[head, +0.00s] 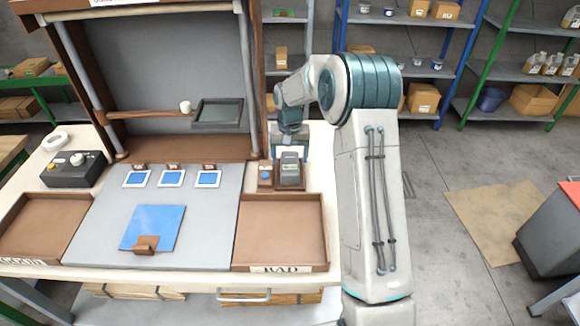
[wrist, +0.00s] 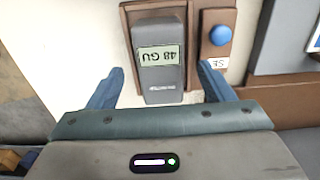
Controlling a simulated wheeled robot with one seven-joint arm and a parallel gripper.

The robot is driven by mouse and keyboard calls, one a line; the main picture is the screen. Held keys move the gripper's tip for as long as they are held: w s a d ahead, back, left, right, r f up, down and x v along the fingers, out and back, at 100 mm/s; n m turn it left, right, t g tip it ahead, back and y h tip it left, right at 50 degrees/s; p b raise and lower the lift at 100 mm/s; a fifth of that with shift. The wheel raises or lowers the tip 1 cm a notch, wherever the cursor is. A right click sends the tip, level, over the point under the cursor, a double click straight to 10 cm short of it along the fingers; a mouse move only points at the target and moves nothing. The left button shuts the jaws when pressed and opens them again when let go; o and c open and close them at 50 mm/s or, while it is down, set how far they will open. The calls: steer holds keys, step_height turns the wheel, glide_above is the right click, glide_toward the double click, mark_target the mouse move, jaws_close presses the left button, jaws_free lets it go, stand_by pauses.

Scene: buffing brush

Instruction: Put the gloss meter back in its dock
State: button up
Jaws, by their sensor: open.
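The gloss meter (head: 290,171) is a dark grey block with a pale screen. It stands at the brown dock (head: 266,185) on the bench's right side. In the wrist view the meter (wrist: 160,82) reads "48 GU", upside down, and lies within the dock's brown frame (wrist: 129,18); whether it is fully seated I cannot tell. My gripper (wrist: 160,68) is open, with one blue finger on each side of the meter's near end and visible gaps between.
A brown tray (head: 281,228) lies in front of the dock. A blue panel (head: 154,226) with a brown block lies on the grey mat.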

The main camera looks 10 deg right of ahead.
mark_target(290, 165)
step_height(290, 165, up, 7)
steer(key=s+r+n+t, duration=0.1)
steer(key=s+r, duration=0.9)
steer(key=s, duration=0.4)
steer(key=s+f+n+t, duration=0.1)
steer(key=s+t, duration=0.1)
steer(key=s, duration=1.8)
steer(key=shift+s+f+b, duration=0.2)
steer(key=shift+f+b, duration=0.05)
steer(key=shift+b, duration=0.1)
steer(key=shift+d, duration=0.1)
